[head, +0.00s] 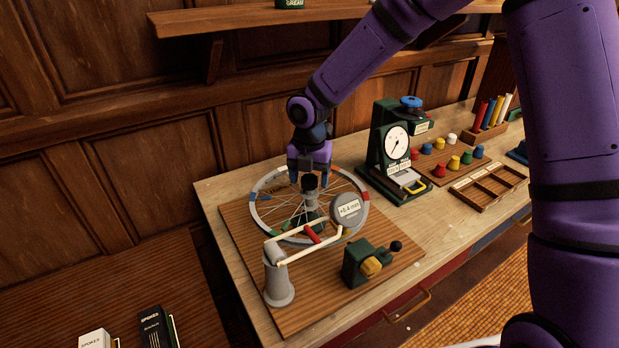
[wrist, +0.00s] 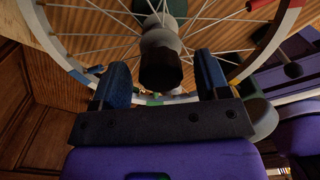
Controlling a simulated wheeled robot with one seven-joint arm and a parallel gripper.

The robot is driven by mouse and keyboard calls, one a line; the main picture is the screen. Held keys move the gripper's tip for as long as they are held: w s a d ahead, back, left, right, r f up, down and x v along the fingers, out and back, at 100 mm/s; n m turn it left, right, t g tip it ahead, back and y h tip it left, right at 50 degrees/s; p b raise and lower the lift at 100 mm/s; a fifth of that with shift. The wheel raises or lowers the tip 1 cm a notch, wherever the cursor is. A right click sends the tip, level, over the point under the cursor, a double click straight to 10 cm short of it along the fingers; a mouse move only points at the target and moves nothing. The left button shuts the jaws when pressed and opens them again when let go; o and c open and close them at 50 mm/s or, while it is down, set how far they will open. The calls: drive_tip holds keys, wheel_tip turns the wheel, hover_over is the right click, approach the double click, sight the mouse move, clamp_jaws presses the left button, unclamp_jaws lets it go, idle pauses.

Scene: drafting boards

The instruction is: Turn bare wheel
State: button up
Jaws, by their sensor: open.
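The bare spoked wheel (head: 258,222) lies flat on its stand on a wooden board, with no tyre on its rim. Coloured marks in red, blue, green and white run around the rim. In the wrist view the rim (wrist: 60,52), spokes and dark hub end (wrist: 160,68) fill the upper part. My gripper (head: 309,178) points down over the wheel near its hub. In the wrist view the two blue fingers of my gripper (wrist: 160,82) are apart, one on each side of the hub end. I cannot tell whether they touch it.
A dial gauge (head: 348,208) reading +0.4 mm and a pale arm on a grey post (head: 278,280) stand at the wheel's near side. A green clamp block (head: 362,264) sits front right. A green dial press (head: 393,150) stands behind right, near coloured knobs and an empty divided tray (head: 488,188).

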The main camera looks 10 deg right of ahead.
wheel_tip(320, 180, up, 10)
drive_tip(key=shift+r, duration=0.25)
idle(0.4)
drive_tip(key=s+d+r+m+t+h, duration=0.2)
drive_tip(key=s+d+r+m, duration=1.1)
drive_tip(key=m, duration=0.3)
drive_tip(key=s+d+r+m+t+y, duration=0.1)
drive_tip(key=s+d+m, duration=0.3)
drive_tip(key=s+m, duration=0.3)
drive_tip(key=s+d+r+m+t+y, duration=0.1)
drive_tip(key=s+d+m, duration=0.3)
drive_tip(key=s+m, duration=0.4)
drive_tip(key=shift+s+d+r+m+t, duration=0.3)
drive_tip(key=shift+s+t, duration=0.4)
drive_tip(key=shift+s, duration=0.2)
